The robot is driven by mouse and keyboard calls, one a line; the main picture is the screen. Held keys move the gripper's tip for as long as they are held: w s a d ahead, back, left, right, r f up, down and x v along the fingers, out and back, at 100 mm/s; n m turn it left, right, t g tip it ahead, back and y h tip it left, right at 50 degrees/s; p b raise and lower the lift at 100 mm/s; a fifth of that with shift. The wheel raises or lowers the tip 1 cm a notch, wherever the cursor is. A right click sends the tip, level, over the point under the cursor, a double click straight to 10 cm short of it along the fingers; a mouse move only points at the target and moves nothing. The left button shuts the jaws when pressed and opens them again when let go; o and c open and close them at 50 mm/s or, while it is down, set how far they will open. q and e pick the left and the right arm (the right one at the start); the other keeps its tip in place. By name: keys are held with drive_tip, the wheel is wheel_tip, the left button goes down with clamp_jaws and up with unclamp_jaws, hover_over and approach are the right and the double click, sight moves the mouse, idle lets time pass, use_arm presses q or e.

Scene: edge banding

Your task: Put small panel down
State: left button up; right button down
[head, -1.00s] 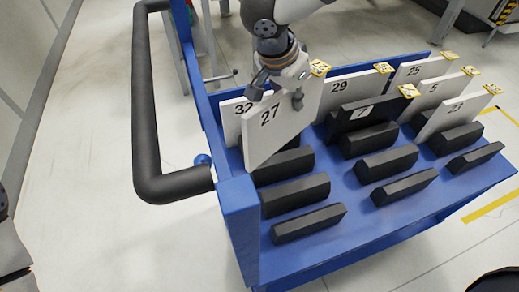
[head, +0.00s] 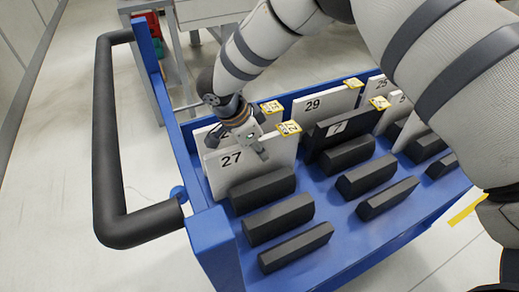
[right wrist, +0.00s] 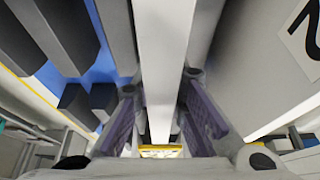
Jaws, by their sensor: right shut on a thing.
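The small white panel numbered 27 (head: 232,170) stands upright in the near left row of the blue cart (head: 209,238), just behind a black block (head: 262,190). It also shows edge-on in the right wrist view (right wrist: 165,65). My right gripper (head: 240,150) is shut on its top edge, with one finger on each side (right wrist: 163,115). The panel's lower edge is hidden behind the block, so I cannot tell whether it touches the cart. My left gripper is not in view.
Another white panel (head: 203,136) stands close behind panel 27. Panel 29 (head: 318,103) and a black panel numbered 7 (head: 337,128) stand to the right. Several black blocks fill the cart's front. The black handle (head: 110,150) is at left.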

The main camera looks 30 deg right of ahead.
drive_tip(key=c, duration=1.6)
unclamp_jaws()
drive_tip(key=shift+c, duration=0.2)
drive_tip(key=v, duration=1.2)
drive_tip(key=shift+r+p, duration=0.1)
drive_tip(key=shift+p, duration=0.25)
